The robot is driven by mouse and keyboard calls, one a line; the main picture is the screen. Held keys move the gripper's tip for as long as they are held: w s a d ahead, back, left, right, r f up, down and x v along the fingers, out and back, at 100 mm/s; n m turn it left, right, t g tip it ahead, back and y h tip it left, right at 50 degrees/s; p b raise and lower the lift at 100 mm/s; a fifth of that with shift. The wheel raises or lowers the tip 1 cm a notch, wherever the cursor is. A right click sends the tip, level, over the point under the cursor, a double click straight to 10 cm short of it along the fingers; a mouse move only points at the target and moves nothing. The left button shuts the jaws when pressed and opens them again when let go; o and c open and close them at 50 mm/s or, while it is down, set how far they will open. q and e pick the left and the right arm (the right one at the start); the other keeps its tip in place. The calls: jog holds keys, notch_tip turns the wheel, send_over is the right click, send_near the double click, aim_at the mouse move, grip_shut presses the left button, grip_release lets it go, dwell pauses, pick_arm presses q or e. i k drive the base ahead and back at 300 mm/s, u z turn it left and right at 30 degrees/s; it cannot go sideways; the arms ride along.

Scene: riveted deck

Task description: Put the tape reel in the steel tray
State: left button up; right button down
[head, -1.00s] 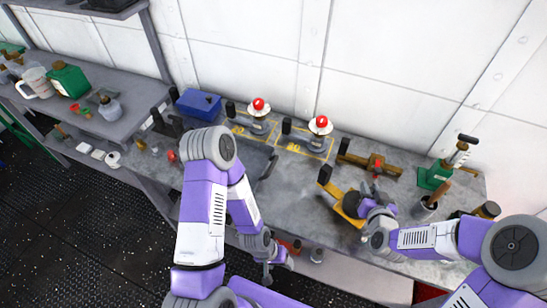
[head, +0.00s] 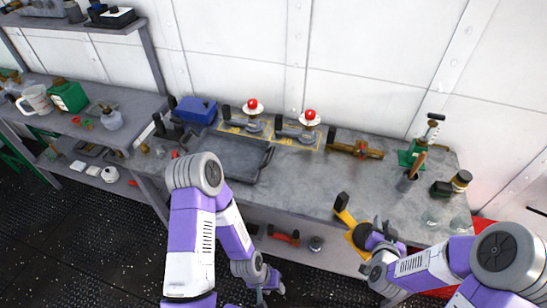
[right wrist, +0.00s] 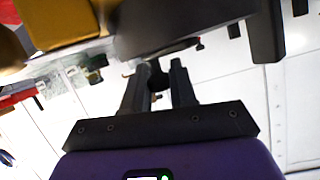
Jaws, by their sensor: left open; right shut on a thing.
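The tape reel (head: 347,217), yellow with black parts, is in my right gripper (head: 374,240) at the front right of the bench in the head view. The gripper is shut on it and hides part of it. In the right wrist view, the reel's yellow part (right wrist: 60,22) is close at the top, with a dark part beside it. The steel tray (head: 268,158) is a dark grey shallow tray on the bench, left of the reel, and looks empty. My left gripper (head: 268,290) is open and empty, below the bench's front edge.
Two red-buttoned devices (head: 252,107) (head: 310,117) stand behind the tray. A blue box (head: 196,109) stands behind its left end. Bare bench (head: 310,185) lies between tray and reel.

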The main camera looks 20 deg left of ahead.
aim_at(227, 149)
jog(key=z, duration=1.5)
jog(key=k, duration=1.2)
jog(key=u, duration=2.1)
jog(key=i, duration=1.5)
